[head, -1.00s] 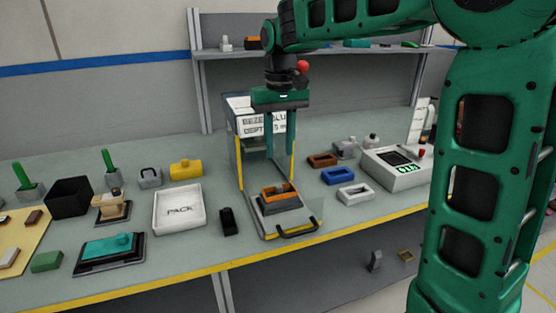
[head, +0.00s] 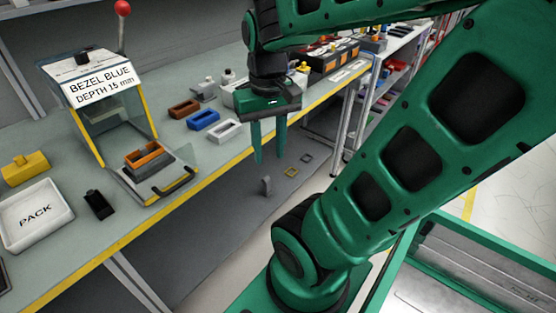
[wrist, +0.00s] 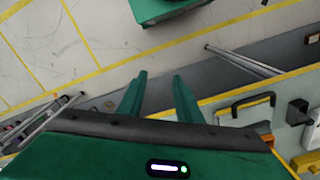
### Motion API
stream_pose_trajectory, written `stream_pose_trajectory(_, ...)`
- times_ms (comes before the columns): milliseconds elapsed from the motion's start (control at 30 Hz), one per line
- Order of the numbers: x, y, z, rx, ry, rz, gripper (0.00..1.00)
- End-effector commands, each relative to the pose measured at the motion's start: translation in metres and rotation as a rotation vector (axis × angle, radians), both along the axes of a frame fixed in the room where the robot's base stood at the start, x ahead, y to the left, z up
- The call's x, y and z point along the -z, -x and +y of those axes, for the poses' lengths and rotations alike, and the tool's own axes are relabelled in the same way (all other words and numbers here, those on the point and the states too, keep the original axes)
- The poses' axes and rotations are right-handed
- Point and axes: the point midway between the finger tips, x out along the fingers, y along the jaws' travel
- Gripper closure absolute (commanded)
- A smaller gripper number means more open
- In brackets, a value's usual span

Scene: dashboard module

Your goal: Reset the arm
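My gripper (head: 269,143) hangs fingers-down in front of the bench's yellow edge in the head view, beyond the worktop. Its two green fingers are parted with nothing between them. In the wrist view the fingers (wrist: 158,90) are apart over the bare floor. My green arm fills the right of the head view.
A press-like station (head: 110,115) with a "BEZEL BLUE DEPTH 15 mm" sign holds an orange piece (head: 148,155). Brown, blue (head: 204,120) and white (head: 225,131) frames lie beside it. A white PACK tray (head: 62,212) is at left. A shelf rack stands beyond the bench end.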

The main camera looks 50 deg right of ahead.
Motion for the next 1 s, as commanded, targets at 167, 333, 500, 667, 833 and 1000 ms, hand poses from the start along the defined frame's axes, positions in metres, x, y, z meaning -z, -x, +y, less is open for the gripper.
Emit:
stream_pose_trajectory(167,0.020,0.035,-0.003,0.050,-0.010,0.000,0.68)
stream_pose_trajectory(333,0.022,0.038,-0.003,0.055,-0.011,0.000,0.68)
stream_pose_trajectory(500,0.021,0.037,-0.003,0.054,-0.011,0.000,0.68)
stream_pose_trajectory(667,0.021,0.037,-0.003,0.054,-0.011,0.000,0.68)
stream_pose_trajectory(833,0.027,0.024,-0.003,0.054,-0.010,0.016,0.68)
stream_pose_trajectory(1000,0.026,0.025,-0.003,0.054,-0.010,0.015,0.68)
